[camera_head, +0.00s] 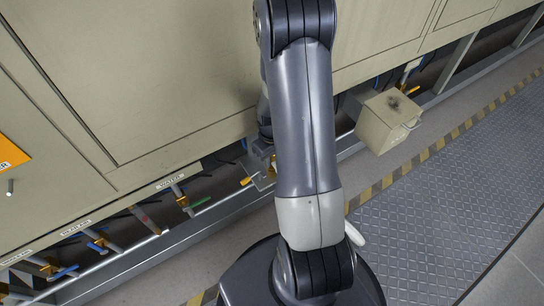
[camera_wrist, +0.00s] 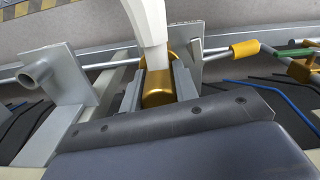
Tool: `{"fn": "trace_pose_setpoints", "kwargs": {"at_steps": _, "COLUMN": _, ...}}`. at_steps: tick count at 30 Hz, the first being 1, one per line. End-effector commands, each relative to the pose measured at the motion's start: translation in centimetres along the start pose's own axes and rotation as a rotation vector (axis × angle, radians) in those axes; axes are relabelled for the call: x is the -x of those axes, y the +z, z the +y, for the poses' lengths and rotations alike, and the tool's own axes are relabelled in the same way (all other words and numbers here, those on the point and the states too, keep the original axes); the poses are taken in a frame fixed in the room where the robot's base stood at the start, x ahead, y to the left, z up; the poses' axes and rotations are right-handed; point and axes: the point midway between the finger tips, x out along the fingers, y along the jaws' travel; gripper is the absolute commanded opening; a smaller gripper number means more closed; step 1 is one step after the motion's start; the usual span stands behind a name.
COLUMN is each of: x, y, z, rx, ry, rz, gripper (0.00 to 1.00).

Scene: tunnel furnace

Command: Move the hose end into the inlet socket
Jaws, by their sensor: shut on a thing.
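In the wrist view, my gripper (camera_wrist: 158,88) is shut on the hose end (camera_wrist: 157,92), a brass-coloured cylinder at the end of a thick white hose (camera_wrist: 150,22). The hose rises from it to the top of the picture. A grey plate with a short hollow round stub (camera_wrist: 38,76), which looks like the inlet socket, stands to the left, apart from the hose end. In the head view, my gripper (camera_head: 264,160) is low by the furnace's lower edge, mostly hidden by my arm. The socket cannot be made out there.
The beige furnace wall (camera_head: 190,60) overhangs a recess with pipes and coloured valve handles. A horizontal rail (camera_wrist: 215,51) and a yellow handle (camera_wrist: 245,49) lie right of the hose end. A beige box (camera_head: 388,122) juts out to the right. The chequered floor plate (camera_head: 440,215) is clear.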

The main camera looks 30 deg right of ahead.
Motion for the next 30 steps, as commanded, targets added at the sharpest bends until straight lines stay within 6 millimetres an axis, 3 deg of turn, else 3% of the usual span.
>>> {"fn": "trace_pose_setpoints", "kwargs": {"at_steps": 29, "x": -1.4, "y": 0.0, "z": 0.0, "rx": 0.0, "ry": 0.0, "rz": 0.001, "gripper": 0.0}}
{"fn": "trace_pose_setpoints", "kwargs": {"at_steps": 30, "x": -1.4, "y": 0.0, "z": 0.0, "rx": 0.0, "ry": 0.0, "rz": 0.001, "gripper": 0.31}}
